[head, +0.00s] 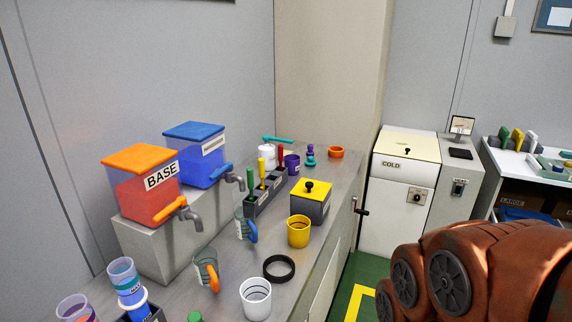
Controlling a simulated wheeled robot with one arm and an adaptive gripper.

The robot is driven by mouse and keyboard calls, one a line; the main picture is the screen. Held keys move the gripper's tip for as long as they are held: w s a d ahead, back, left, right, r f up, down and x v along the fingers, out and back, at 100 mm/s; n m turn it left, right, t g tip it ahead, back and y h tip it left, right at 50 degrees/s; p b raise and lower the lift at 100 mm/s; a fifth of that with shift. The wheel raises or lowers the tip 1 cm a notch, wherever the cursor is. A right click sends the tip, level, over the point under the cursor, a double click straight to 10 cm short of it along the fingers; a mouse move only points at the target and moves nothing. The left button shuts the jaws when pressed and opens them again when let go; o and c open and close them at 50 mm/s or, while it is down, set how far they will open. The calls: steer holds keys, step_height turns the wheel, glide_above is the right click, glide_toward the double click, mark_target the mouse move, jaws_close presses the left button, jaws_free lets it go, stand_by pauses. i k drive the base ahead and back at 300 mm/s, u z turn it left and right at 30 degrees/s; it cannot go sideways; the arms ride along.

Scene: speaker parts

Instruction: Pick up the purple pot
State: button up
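The purple pot (292,164) is a small open cup standing upright on the grey counter (335,190), toward its far end. In the head view it is partly hidden by the dark rack with coloured handles in front and to the left of it. My gripper is not in view, so its state does not show.
Near the pot are a dark rack (263,203), a yellow-lidded box (311,204), a teal and purple piece (310,157) and an orange ring (336,152). A yellow pot (299,234), black ring (268,276) and white pot (256,302) stand nearer. Dispensers line the wall.

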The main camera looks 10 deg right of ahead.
mark_target(292, 165)
steer(key=z, duration=0.4)
steer(key=k, duration=0.9)
steer(key=z, duration=1.05)
steer(key=i, duration=1.85)
steer(key=u, duration=0.25)
steer(key=i, duration=1.75)
steer(key=u, duration=1)
steer(key=i, duration=1)
steer(key=u, duration=1.75)
steer(key=i, duration=0.7)
steer(key=u, duration=0.45)
